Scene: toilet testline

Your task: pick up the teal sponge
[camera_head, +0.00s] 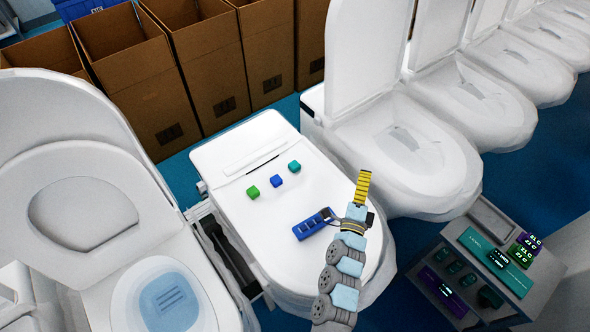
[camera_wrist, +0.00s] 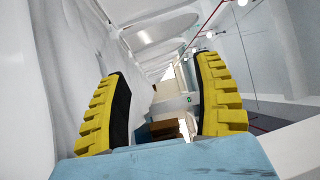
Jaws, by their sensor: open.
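No sponge shows in the wrist view.
A ribbed blue object (camera_head: 309,226) shows beside my wrist; I cannot tell whether it touches it. White toilets stand left (camera_head: 84,210) and right (camera_head: 400,140). Open cardboard boxes (camera_head: 205,60) line the back. A grey cart (camera_head: 520,285) with boxes stands at lower right.

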